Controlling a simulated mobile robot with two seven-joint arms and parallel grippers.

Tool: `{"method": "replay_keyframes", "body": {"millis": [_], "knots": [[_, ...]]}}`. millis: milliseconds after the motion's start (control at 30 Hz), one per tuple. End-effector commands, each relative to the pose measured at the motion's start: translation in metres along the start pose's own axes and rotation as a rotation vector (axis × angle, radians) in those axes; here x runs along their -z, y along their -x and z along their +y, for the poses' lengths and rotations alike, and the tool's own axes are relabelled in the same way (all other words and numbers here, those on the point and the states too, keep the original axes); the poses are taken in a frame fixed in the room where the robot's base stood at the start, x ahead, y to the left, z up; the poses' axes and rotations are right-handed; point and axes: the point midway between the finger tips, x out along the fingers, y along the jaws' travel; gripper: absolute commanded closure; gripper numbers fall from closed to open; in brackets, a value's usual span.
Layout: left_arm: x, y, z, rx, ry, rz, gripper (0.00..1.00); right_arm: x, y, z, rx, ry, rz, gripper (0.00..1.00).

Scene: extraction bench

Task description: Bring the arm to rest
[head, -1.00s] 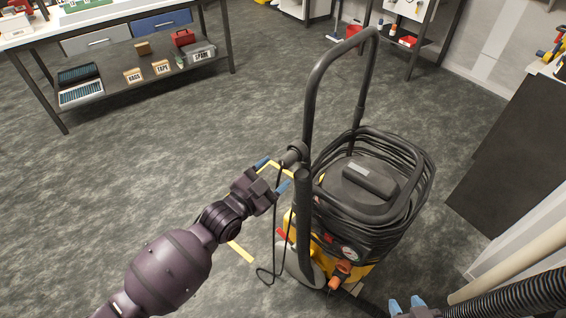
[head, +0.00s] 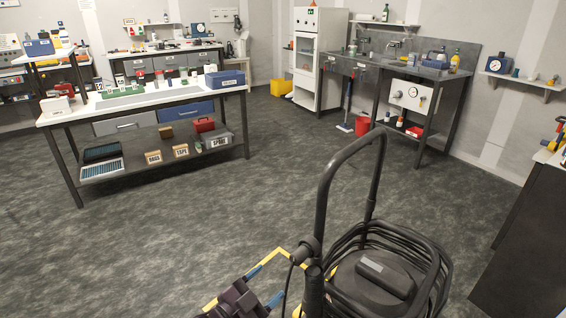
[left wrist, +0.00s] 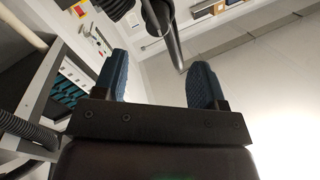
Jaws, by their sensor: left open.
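My left gripper (head: 264,286) is at the bottom edge of the head view, its blue fingers apart with nothing seen between them. It is just left of the upright hose wand (head: 313,285) of a black wheeled extractor (head: 375,282). A tall bent handle (head: 326,190) rises from the extractor, and a black cable (head: 432,262) is coiled around its top. In the left wrist view the two blue fingers (left wrist: 158,82) stand wide apart. A dark tube (left wrist: 163,25) shows beyond them. I cannot tell whether the gripper touches the wand. My right gripper is out of view.
Yellow floor marking (head: 262,262) runs beside the extractor. A workbench (head: 150,101) with a loaded lower shelf stands at the back left, a sink bench (head: 425,75) at the back right. A dark cabinet (head: 530,235) is at the right edge. The floor (head: 190,230) between is clear.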

Motion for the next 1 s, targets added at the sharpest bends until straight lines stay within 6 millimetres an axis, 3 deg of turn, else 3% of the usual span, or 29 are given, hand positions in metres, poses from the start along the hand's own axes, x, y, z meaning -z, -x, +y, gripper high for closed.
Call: {"method": "replay_keyframes", "body": {"millis": [133,233,567,767,1000], "knots": [[-0.003,0.0,0.002,-0.015,0.055,-0.04,0.35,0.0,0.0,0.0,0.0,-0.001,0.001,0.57],[0.005,-0.001,-0.016,0.017,0.105,-0.073,0.35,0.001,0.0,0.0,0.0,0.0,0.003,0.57],[-0.024,0.062,-0.031,0.17,0.301,-0.252,0.35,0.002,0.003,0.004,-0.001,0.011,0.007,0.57],[-0.054,0.131,-0.026,0.291,0.42,-0.402,0.35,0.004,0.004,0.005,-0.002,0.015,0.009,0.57],[-0.087,0.232,-0.005,0.424,0.512,-0.596,0.35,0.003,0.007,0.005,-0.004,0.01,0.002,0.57]]}}
